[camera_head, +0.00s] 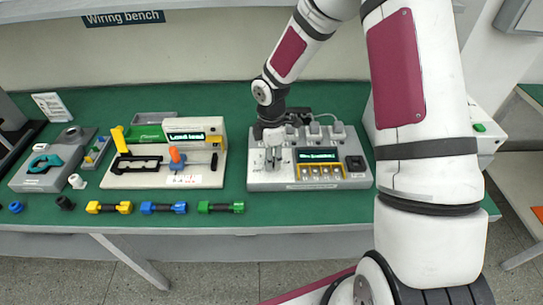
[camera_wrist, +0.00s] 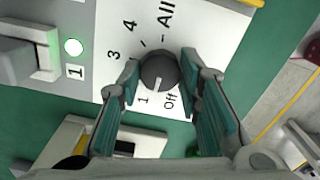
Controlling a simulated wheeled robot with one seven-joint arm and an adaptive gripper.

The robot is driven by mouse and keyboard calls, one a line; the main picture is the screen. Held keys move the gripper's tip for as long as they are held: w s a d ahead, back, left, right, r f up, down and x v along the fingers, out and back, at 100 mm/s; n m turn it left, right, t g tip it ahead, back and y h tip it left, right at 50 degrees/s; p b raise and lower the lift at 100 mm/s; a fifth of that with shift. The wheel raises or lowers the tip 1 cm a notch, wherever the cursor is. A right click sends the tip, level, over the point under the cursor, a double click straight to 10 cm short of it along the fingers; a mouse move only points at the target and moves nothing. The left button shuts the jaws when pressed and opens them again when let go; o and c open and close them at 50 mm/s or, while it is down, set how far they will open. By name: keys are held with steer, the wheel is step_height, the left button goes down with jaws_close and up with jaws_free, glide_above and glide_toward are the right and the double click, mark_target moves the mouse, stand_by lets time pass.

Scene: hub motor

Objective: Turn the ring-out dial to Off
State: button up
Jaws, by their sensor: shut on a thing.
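The ring-out dial (camera_wrist: 160,70) is a dark round knob with a white pointer line, on a pale labelled panel (camera_wrist: 210,30). In the wrist view my gripper (camera_wrist: 161,67) has one finger on each side of the dial and is shut on it. The pointer faces the lower labels, between 1 and Off. Labels 3, 4 and All lie around the other side; a finger covers part of the scale. In the head view my gripper (camera_head: 273,155) is over the left part of the grey tester box (camera_head: 260,186), and the dial cannot be made out.
The tester has a lit screen (camera_head: 318,155) and several sockets along its front. A white fixture (camera_head: 206,179) with an orange handle stands left of it. Yellow, blue and green connectors (camera_head: 108,207) lie along the green bench's front edge.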

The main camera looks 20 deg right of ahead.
steer(key=n+p, duration=0.1)
steer(key=n, duration=0.4)
steer(key=shift+n, duration=0.4)
stand_by(0.4)
steer(key=o, duration=1.2)
step_height(320, 180, up, 12)
steer(key=shift+r, duration=0.1)
